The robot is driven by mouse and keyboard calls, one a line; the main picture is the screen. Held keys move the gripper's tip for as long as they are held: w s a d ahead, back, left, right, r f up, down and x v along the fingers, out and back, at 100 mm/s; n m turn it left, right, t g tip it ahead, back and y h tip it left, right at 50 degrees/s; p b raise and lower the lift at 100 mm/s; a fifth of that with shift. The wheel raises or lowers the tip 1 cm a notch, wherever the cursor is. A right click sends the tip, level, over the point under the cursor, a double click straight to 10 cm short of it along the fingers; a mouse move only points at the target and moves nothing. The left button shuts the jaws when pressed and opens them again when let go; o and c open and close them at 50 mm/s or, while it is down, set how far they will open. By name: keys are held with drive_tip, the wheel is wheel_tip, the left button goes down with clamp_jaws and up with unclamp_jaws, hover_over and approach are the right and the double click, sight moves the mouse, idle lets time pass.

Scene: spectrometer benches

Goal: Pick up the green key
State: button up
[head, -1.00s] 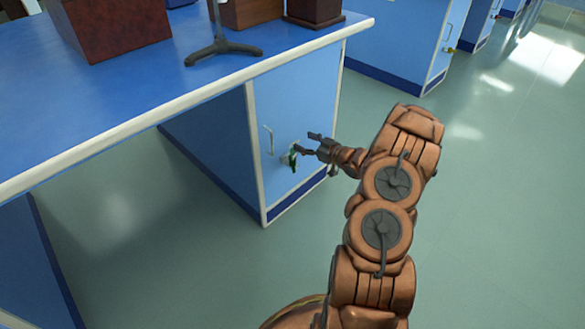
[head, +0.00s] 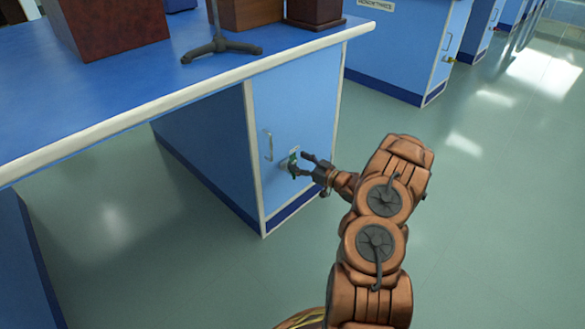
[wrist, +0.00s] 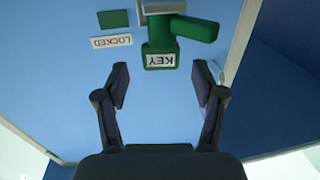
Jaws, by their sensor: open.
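The green key (wrist: 160,60) is on the blue cabinet door (wrist: 60,90), with a white "KEY" label that reads upside down in the wrist view. A green bar-shaped part (wrist: 195,28) extends to its right. In the head view the key is a small green spot (head: 293,157) to the right of the door handle. My gripper (wrist: 162,82) is open, its two fingers apart, with the key just past the fingertips and roughly centred between them. It also shows in the head view (head: 299,165), close to the door. Contact with the key is not visible.
A "LOCKED" label (wrist: 111,41) and a green square (wrist: 113,19) are beside the key. The door handle (head: 268,146) is left of it. The blue benchtop (head: 130,95) with its white edge is above. Open floor (head: 480,220) lies to the right.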

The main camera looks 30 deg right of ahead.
drive_tip(key=shift+b+x, duration=0.4)
drive_tip(key=shift+x, duration=0.95)
drive_tip(key=shift+f, duration=0.1)
drive_tip(key=shift+c, duration=0.2)
drive_tip(key=c, duration=1.1)
drive_tip(key=shift+r, duration=0.45)
drive_tip(key=r+p, duration=0.1)
drive_tip(key=r, duration=0.1)
drive_tip(key=r+p, duration=0.1)
drive_tip(key=shift+s+d+r+p, duration=0.15)
drive_tip(key=shift+s+d+p, duration=0.15)
drive_tip(key=shift+s, duration=0.1)
drive_tip(key=d+p+v, duration=0.1)
drive_tip(key=v, duration=0.3)
drive_tip(key=d+p+v, duration=0.1)
drive_tip(key=v, duration=0.4)
drive_tip(key=w+d+r+p+v, duration=0.1)
drive_tip(key=p+v, duration=0.1)
drive_tip(key=v, duration=0.3)
drive_tip(key=shift+s+d, duration=0.1)
drive_tip(key=shift+d, duration=0.15)
